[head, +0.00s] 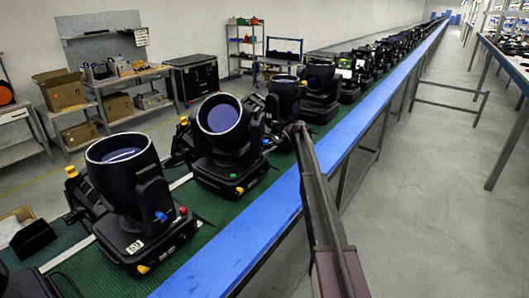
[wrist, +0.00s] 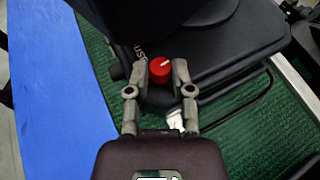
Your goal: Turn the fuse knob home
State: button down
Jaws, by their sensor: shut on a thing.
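The fuse knob (wrist: 160,70) is a small red round knob with a pale mark on its top, pointing to the upper right in the wrist view. It sits at the near corner of a black par can's base (wrist: 215,75). My gripper (wrist: 161,75) is shut on the knob, one grey finger on each side. In the head view my arm reaches over the blue edge toward the row of par cans; its far end hides the knob there, and my fingers cannot be made out.
Black par cans (head: 122,172) stand in a long row on a green bench mat (head: 205,205). A blue strip (head: 240,235) runs along the bench edge. A dark cable (wrist: 262,88) lies right of the base.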

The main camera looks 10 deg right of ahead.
jog(key=shift+a, duration=0.1)
jog(key=c, duration=0.5)
grip_release()
jog(key=shift+s+m+t, duration=0.1)
jog(key=shift+m+t, duration=0.2)
jog(key=shift+t, duration=0.1)
